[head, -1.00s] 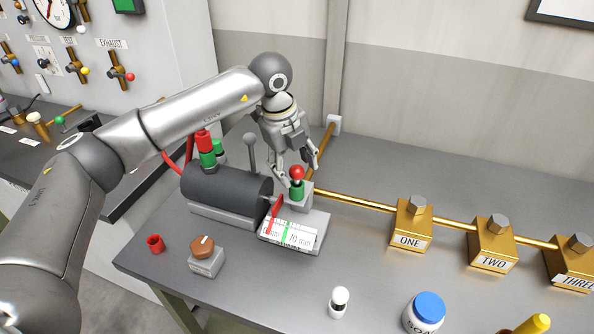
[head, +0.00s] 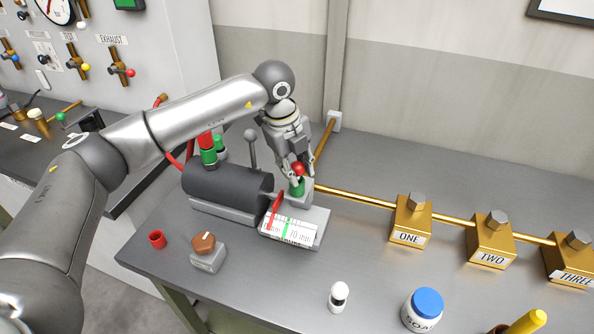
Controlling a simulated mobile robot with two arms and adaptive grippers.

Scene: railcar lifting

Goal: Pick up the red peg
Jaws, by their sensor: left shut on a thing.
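The red peg (head: 299,168) shows as a round red top above a green collar (head: 297,187) on a small grey block. The block stands at the back of the gauge with the white scale. My left gripper (head: 300,175) points down over the peg, its fingers shut around the red top. The fingers hide part of the peg, and I cannot tell whether it is lifted from the collar. My right gripper is out of view.
A dark cylinder (head: 228,188) with a lever lies just left of the gauge (head: 292,228). A red cup (head: 157,239) and a brown knob (head: 205,244) stand in front. Brass blocks ONE (head: 411,222), TWO (head: 490,241) and THREE line the right. Soap bottle (head: 423,308) is at front.

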